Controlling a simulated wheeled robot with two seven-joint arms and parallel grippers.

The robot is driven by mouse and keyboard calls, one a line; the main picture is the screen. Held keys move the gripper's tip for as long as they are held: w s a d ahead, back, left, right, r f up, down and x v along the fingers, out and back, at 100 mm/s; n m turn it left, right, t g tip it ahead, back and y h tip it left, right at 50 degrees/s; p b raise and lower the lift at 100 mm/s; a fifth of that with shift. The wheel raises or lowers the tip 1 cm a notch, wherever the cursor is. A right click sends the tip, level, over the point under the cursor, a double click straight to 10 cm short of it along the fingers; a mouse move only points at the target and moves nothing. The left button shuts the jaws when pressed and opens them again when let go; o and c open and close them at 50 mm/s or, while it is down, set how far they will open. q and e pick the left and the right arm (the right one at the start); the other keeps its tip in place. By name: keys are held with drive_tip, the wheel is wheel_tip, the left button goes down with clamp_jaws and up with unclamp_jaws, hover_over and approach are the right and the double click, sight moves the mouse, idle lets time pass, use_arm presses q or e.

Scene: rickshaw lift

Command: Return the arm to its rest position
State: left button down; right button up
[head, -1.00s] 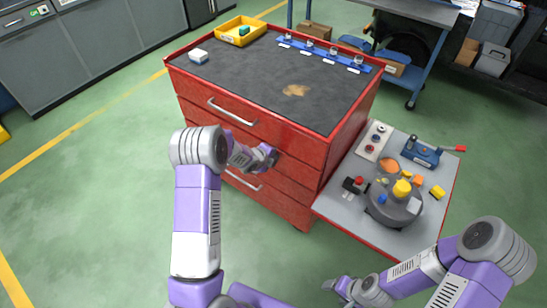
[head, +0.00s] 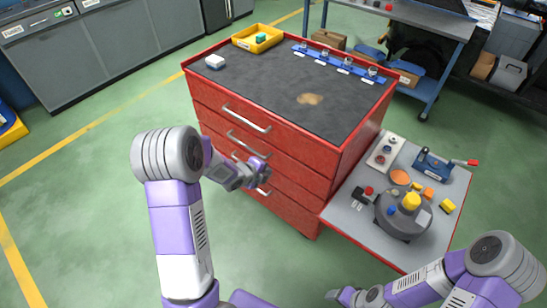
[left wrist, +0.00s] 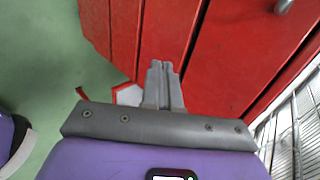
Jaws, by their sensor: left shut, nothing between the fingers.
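My left arm reaches in from the lower left in the head view. Its gripper (head: 262,166) is in front of the drawer fronts of the red cabinet (head: 310,150). In the left wrist view its two fingers (left wrist: 164,68) are together with nothing between them, and red drawer fronts (left wrist: 240,50) fill the upper middle and right. I cannot tell how wide the gap to the cabinet is. My right gripper (head: 338,296) is at the bottom edge of the head view, low beside the side shelf; its fingers are too small to judge.
The cabinet top carries a yellow tray (head: 258,38), a white block (head: 215,61) and a blue rack (head: 338,62). A grey side shelf (head: 345,219) holds a round device (head: 403,215) and small parts. Green floor (head: 80,190) at left is clear.

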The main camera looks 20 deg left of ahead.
use_arm(q)
drive_tip(key=s+d+f+n+g+p, duration=0.1)
drive_tip(key=s+d+f+n+g, duration=0.2)
drive_tip(key=s+d+n, duration=0.3)
drive_tip(key=s+d+f+n+g+h+p, duration=0.1)
drive_tip(key=s+d+f+n+g, duration=0.1)
drive_tip(key=s+d+f+n, duration=0.4)
drive_tip(key=s+d+f+n+g+h+p, duration=0.1)
drive_tip(key=s+d+f+n+g, duration=0.2)
drive_tip(key=s+n, duration=0.8)
wheel_tip(320, 180, down, 2)
drive_tip(key=s+d, duration=0.2)
drive_tip(key=d, duration=0.1)
drive_tip(key=shift+s+f+g, duration=0.2)
drive_tip(key=shift+f+g, duration=0.05)
drive_tip(key=shift+g, duration=0.05)
